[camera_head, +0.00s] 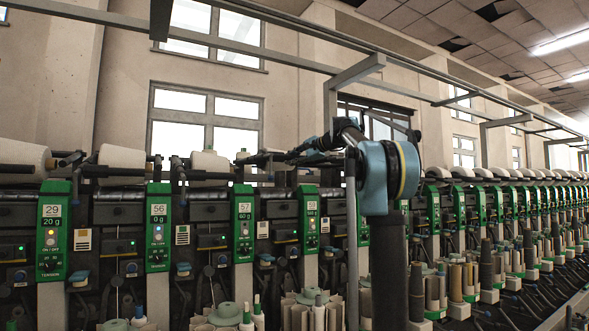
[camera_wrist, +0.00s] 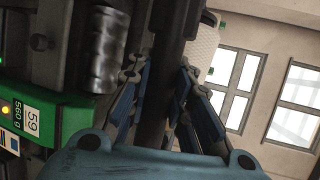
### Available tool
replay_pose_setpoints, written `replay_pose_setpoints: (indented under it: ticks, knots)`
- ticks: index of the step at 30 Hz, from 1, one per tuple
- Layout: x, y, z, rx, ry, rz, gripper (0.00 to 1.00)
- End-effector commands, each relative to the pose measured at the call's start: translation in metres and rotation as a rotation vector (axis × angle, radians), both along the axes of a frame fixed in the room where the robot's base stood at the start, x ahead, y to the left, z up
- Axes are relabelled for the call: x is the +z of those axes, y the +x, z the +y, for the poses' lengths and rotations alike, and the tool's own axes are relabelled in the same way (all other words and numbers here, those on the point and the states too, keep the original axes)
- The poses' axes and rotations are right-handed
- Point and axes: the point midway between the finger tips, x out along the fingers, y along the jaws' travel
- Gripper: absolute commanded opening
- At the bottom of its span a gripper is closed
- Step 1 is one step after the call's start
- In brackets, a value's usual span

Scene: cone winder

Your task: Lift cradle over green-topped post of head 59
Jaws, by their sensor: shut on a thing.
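The green-topped post of head 59 (camera_head: 308,215) stands near the middle of the head view, with its number plate on top. In the wrist view its green panel (camera_wrist: 62,117) is at the left, reading 59 and 560 g. My gripper (camera_head: 298,153) is above this post. In the wrist view my gripper (camera_wrist: 166,78) has its two blue fingers either side of a dark bar, the cradle (camera_wrist: 173,50), and is shut on it. The cradle's far end is out of frame. A pale textured cone (camera_wrist: 203,48) is partly hidden behind the bar.
A shiny drum (camera_wrist: 109,50) lies left of the bar. Neighbouring post 57 (camera_head: 243,222) and post 56 (camera_head: 158,226) stand to the left. A white cone (camera_head: 209,166) rests above them. A metal overhead rail (camera_head: 275,40) runs above the machine. Windows are behind.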

Motion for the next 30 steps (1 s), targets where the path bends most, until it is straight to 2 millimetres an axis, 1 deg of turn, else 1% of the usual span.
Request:
replay_pose_setpoints:
  ticks: [7, 8, 9, 10, 19, 22, 26, 30]
  knots:
    - [0.000, -0.001, -0.001, -0.001, -0.002, 0.000, 0.00]
    - [0.000, -0.001, -0.001, -0.001, -0.002, 0.000, 0.26]
    - [0.000, -0.001, -0.001, -0.001, -0.002, 0.000, 0.35]
    - [0.000, -0.001, -0.001, 0.000, -0.001, 0.000, 0.41]
    - [-0.001, -0.001, 0.000, 0.001, -0.001, 0.000, 0.41]
    - [0.001, -0.003, -0.003, 0.000, -0.001, 0.000, 0.41]
    - [0.004, -0.011, -0.013, -0.002, -0.001, -0.001, 0.41]
    - [0.012, -0.026, -0.033, -0.003, -0.001, 0.000, 0.41]
